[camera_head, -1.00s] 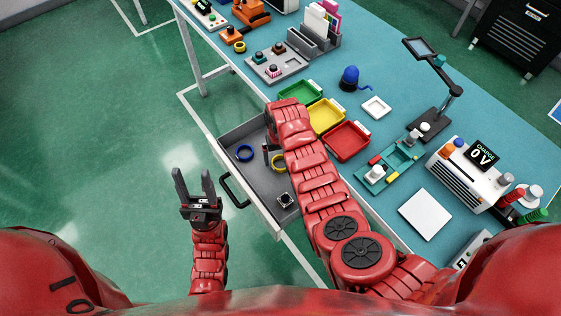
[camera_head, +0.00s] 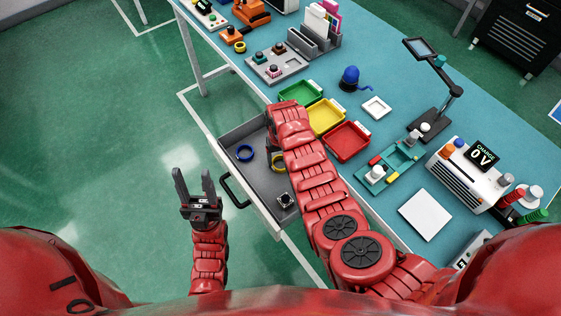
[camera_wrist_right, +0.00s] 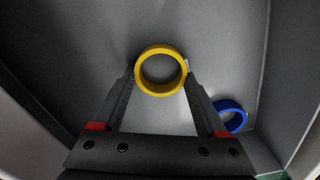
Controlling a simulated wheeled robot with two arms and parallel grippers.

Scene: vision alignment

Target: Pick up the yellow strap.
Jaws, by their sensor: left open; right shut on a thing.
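The yellow strap (camera_wrist_right: 140,75) is a ring. In the right wrist view it sits between the fingertips of my right gripper (camera_wrist_right: 160,78), which is shut on it from both sides. In the head view the strap (camera_head: 280,169) shows partly beside my right arm, over the open grey drawer (camera_head: 262,180); the arm hides most of that gripper. I cannot tell how far the strap is above the drawer floor. My left gripper (camera_head: 194,182) is open and empty, to the left of the drawer and outside it.
A blue ring (camera_head: 244,153) lies in the drawer; it also shows in the wrist view (camera_wrist_right: 237,121). Green (camera_head: 316,88), yellow (camera_head: 341,118) and red (camera_head: 364,143) trays stand on the blue table.

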